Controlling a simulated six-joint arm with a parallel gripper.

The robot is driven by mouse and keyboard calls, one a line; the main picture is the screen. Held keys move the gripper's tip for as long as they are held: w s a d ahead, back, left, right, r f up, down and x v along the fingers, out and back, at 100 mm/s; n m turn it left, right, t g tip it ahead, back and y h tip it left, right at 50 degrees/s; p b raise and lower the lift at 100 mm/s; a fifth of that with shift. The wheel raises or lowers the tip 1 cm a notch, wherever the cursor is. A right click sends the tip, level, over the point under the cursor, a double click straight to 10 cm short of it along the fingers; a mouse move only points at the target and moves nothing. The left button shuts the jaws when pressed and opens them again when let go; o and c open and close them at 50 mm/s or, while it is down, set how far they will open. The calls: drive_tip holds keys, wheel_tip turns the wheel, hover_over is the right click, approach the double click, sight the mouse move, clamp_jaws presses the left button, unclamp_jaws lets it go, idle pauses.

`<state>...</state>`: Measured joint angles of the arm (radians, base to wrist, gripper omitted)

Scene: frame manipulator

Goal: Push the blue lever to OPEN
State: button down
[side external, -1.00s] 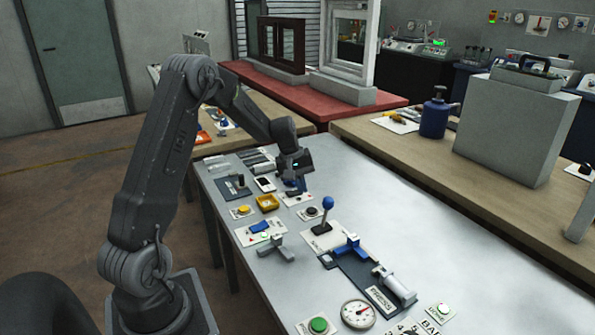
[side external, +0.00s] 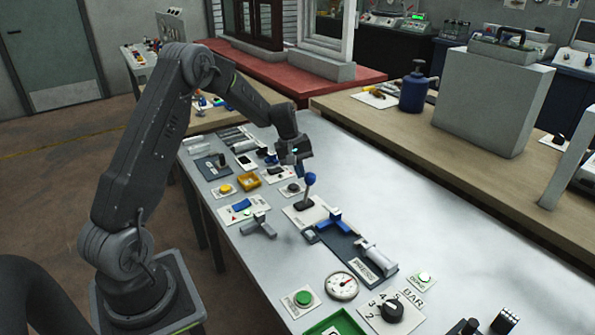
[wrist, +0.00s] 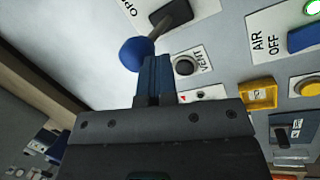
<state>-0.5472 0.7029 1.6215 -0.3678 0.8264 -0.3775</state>
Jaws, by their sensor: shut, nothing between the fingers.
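The blue lever (side external: 310,179) has a round blue ball on a shaft and rises from a dark base on a white plate (side external: 303,214). In the wrist view its blue ball (wrist: 136,51) lies at the upper left of my fingertips, with the shaft running up to the right. Part of the word OPEN shows on its plate at the top. My gripper (side external: 299,170) is shut and empty, close beside the ball. In the wrist view its blue fingers (wrist: 154,70) overlap the ball's edge. I cannot tell whether they touch.
A VENT button (wrist: 184,66) and an AIR OFF switch (wrist: 305,36) are near the lever. A yellow tray (side external: 249,183) lies farther left. A clamp with a blue handle (side external: 337,222) stands in front of the lever. The metal table (side external: 410,205) is bare to the right.

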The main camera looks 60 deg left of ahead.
drive_tip(key=shift+w+f+g, duration=0.15)
drive_tip(key=shift+w+g, duration=0.1)
drive_tip(key=shift+w, duration=0.75)
drive_tip(key=shift+w+f+g, duration=0.1)
drive_tip(key=shift+w+g, duration=0.15)
drive_tip(key=shift+w, duration=0.7)
